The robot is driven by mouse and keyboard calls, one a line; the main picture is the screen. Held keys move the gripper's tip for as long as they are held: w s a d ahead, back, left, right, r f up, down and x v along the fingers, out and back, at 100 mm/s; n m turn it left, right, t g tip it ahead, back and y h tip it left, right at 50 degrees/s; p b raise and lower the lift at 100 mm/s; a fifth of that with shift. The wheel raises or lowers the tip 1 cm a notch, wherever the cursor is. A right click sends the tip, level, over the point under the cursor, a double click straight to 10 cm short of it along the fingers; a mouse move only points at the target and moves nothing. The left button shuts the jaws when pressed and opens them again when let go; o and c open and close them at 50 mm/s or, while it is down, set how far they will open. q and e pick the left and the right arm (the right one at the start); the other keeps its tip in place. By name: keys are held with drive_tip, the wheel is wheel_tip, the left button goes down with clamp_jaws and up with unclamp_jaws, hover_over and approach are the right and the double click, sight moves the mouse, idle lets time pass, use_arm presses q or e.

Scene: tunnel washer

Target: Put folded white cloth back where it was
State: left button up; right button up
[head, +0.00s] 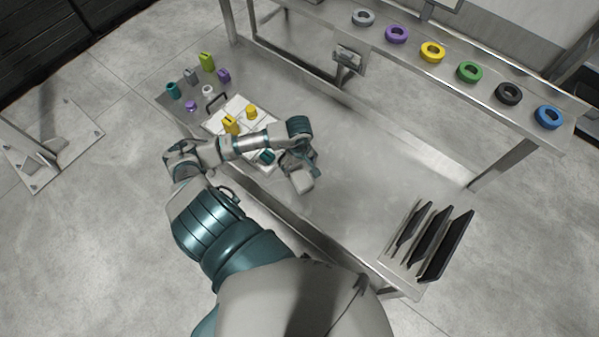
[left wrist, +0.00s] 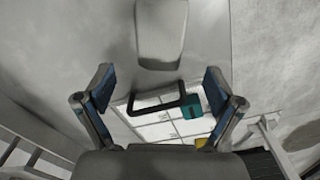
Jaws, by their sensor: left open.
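The folded white cloth (left wrist: 161,35) lies flat on the steel table in the left wrist view, beyond my fingertips. In the head view a pale block-like shape, likely the cloth (head: 301,183), shows beside my left gripper (head: 296,164). My left gripper is open, and its two fingers stand wide apart in the left wrist view (left wrist: 158,85) with nothing gripped between them. Whether the fingers touch the cloth cannot be told from the head view. My right gripper is not in view.
A white compartment tray (head: 213,126) holds yellow pieces (head: 231,125) and a teal piece (head: 267,157); my forearm crosses over it. Coloured pieces (head: 207,62) stand at the left table end. Dark plates stand in a rack (head: 430,240). Rings (head: 433,52) line a shelf. The table middle is clear.

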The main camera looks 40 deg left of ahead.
sight(299, 175)
use_arm(q)
drive_tip(key=shift+r, duration=2.4)
